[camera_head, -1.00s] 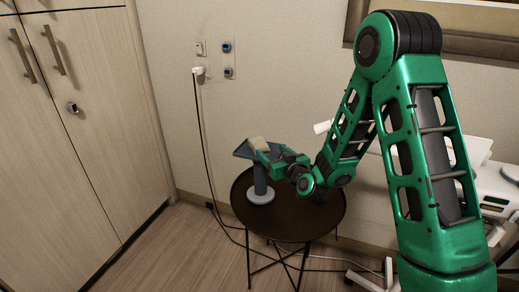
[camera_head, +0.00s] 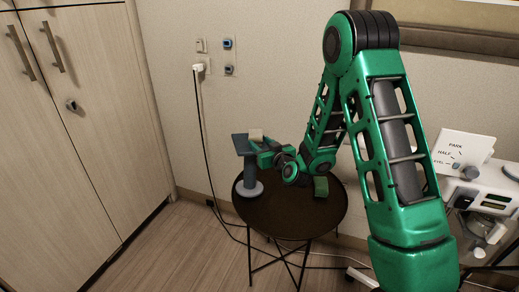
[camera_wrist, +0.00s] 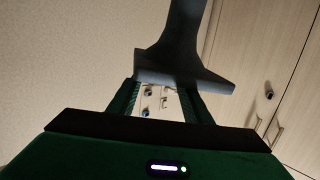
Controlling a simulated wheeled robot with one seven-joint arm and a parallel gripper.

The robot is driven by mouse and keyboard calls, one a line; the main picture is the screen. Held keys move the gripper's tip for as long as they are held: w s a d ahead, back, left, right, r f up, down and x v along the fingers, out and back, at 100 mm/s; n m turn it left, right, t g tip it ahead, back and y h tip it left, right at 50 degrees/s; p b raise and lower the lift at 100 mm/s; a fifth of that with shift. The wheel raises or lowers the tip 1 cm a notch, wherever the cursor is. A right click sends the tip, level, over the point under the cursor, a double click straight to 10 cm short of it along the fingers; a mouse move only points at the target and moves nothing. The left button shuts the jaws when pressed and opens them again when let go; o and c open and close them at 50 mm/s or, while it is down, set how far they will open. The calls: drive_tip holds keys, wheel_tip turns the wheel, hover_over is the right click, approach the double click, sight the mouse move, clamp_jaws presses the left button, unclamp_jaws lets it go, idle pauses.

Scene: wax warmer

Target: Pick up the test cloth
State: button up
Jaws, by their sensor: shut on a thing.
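The test cloth, a small pale beige pad (camera_head: 255,135), is on or just above the blue-grey plate (camera_head: 239,144) of a stand with a round light base (camera_head: 249,189). My gripper (camera_head: 259,147) is at the plate's right side, right against the cloth, and is shut on it. In the wrist view the fingers of my gripper (camera_wrist: 158,92) are some way apart and reach to the edge of the plate (camera_wrist: 190,76). The cloth cannot be made out there against the pale wall.
The stand is on a round dark table (camera_head: 290,215) near the wall. White equipment (camera_head: 480,180) stands at the right. A cabinet (camera_head: 60,150) is at the left, with a plugged-in cord (camera_head: 203,120) beside it.

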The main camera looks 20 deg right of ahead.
drive_tip(key=shift+d+f, duration=0.2)
drive_tip(key=shift+d, duration=0.15)
drive_tip(key=c, duration=0.7)
drive_tip(key=shift+c, duration=0.3)
drive_tip(key=shift+r, duration=0.5)
clamp_jaws()
wheel_tip(320, 180, up, 4)
drive_tip(key=shift+f, duration=0.25)
drive_tip(key=s+a+r, duration=0.2)
drive_tip(key=a+r, duration=0.4)
drive_tip(key=a, duration=0.5)
drive_tip(key=shift+s+a+r, duration=0.2)
drive_tip(key=shift+s+r, duration=0.1)
drive_tip(key=shift+r, duration=0.05)
drive_tip(key=o, duration=1.9)
unclamp_jaws()
drive_tip(key=shift+c, duration=0.2)
